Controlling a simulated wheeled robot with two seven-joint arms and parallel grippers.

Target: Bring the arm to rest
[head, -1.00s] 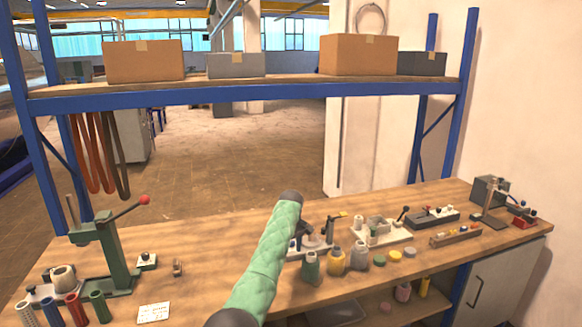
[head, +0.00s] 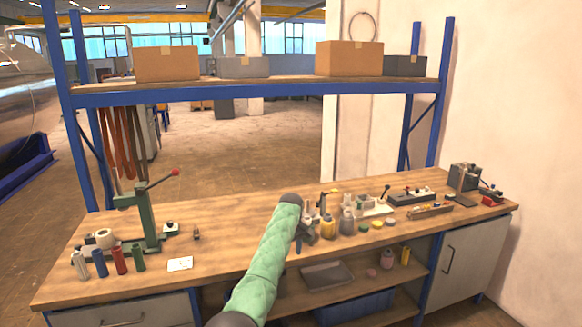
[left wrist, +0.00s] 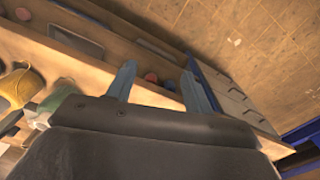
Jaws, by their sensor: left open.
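My left arm, in a green padded sleeve, rises from the bottom of the head view. Its gripper (head: 302,243) is small there, partly hidden behind the arm, near the bench's front edge and left of the yellow bottle (head: 328,227). In the left wrist view, the two blue-grey fingers of my left gripper (left wrist: 158,72) stand apart with nothing between them. Behind them are the bench's lower shelves and floor. The yellow bottle (left wrist: 20,86) and a green bottle (left wrist: 60,96) are at the left there, apart from the fingers. My right gripper is not in view.
The wooden workbench (head: 225,215) holds a green lever press (head: 143,222) and several coloured tubes at left, and bottles, jars and fixtures at right. A grey tray (head: 327,273) and a blue bin (head: 355,307) sit below. A blue-framed shelf (head: 250,95) spans above.

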